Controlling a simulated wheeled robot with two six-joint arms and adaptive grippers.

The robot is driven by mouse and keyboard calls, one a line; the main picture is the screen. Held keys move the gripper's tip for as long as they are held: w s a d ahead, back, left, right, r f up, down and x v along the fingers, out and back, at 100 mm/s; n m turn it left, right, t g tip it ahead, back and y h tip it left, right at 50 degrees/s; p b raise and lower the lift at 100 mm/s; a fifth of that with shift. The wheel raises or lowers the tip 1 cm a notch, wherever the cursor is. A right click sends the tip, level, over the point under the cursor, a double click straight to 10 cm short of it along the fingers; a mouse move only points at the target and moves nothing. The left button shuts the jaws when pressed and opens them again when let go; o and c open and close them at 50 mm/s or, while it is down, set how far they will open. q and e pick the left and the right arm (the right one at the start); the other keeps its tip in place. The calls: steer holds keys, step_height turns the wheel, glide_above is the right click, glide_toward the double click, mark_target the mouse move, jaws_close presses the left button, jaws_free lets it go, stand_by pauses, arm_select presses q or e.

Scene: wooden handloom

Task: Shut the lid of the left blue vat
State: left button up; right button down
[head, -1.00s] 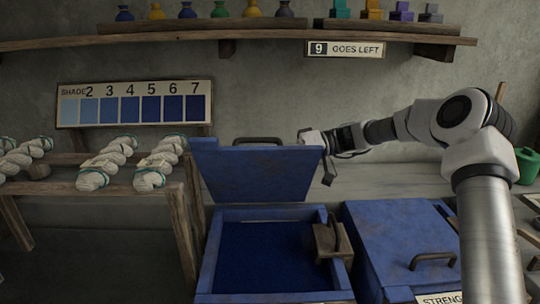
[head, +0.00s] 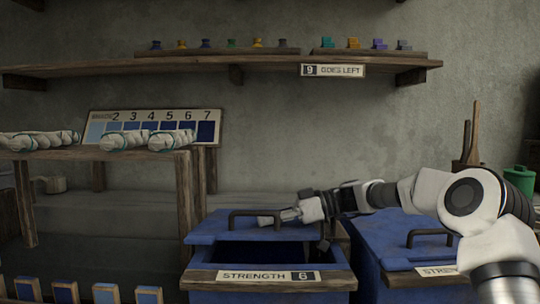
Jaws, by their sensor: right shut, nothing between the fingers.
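The left blue vat (head: 190,277) stands at the lower centre, with a "STRENGTH 6" label on its front. Its blue lid (head: 205,231) is raised at the back and looks tilted forward, with a black handle (head: 258,213) on it. A dark opening (head: 265,254) shows between the lid and the vat's front edge. My right gripper (head: 266,221) is shut and empty at the lid, just below the handle. I cannot tell whether it touches the lid. My left gripper is out of view.
The right blue vat (head: 400,260) stands close beside, its lid down, partly behind my right arm. A wooden rack with white yarn skeins (head: 130,140) is at left. A shelf (head: 250,67) runs above. Shade samples (head: 65,292) line the lower left.

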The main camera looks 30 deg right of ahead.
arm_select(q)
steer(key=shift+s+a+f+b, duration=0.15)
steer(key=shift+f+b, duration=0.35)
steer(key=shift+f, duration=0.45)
arm_select(e)
steer(key=shift+s+a+f, duration=0.1)
steer(key=shift+f, duration=0.5)
